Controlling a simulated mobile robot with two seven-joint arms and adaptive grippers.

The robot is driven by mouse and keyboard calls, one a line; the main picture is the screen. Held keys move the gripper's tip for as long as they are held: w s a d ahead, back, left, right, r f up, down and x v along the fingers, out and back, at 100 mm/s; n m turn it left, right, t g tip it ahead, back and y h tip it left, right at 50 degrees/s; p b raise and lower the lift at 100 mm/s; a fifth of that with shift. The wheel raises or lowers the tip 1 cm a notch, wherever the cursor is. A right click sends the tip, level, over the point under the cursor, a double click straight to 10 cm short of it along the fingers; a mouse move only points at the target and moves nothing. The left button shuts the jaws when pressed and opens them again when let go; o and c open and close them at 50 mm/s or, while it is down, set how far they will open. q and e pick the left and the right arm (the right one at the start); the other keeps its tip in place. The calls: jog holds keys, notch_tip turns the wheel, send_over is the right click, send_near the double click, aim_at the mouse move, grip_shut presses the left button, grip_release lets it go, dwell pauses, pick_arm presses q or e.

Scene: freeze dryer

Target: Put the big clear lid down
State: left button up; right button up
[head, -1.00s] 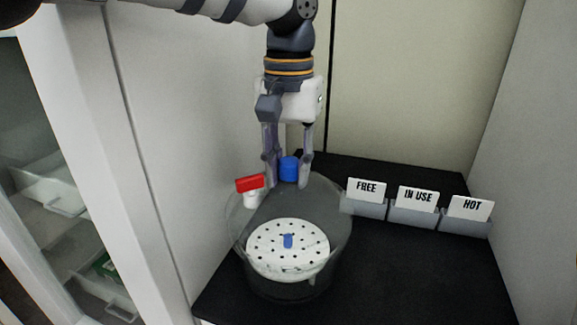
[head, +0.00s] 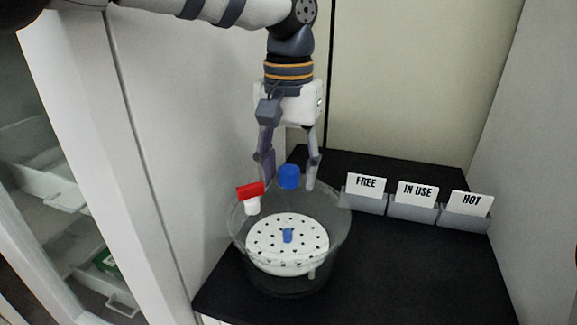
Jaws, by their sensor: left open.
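The big clear lid has a blue knob (head: 289,176) on top and a red-handled valve (head: 250,191) on its left side. It appears to sit over the clear round bowl (head: 288,284); the rim contact is hard to make out through the clear walls. Inside, a white perforated plate (head: 270,245) with a small blue piece at its centre shows through. My left gripper (head: 289,182) points down from above, its fingers spread on both sides of the blue knob with gaps, not gripping it. My right gripper is out of view.
The black worktop (head: 410,270) is clear at the front right. Sign holders reading FREE (head: 366,185), IN USE (head: 417,193) and HOT (head: 471,203) stand right of the bowl. Walls close in at left, back and right. A cabinet with drawers is at far left.

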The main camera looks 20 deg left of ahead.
pick_arm(q)
notch_tip(320, 180, up, 13)
jog(key=b, duration=0.1)
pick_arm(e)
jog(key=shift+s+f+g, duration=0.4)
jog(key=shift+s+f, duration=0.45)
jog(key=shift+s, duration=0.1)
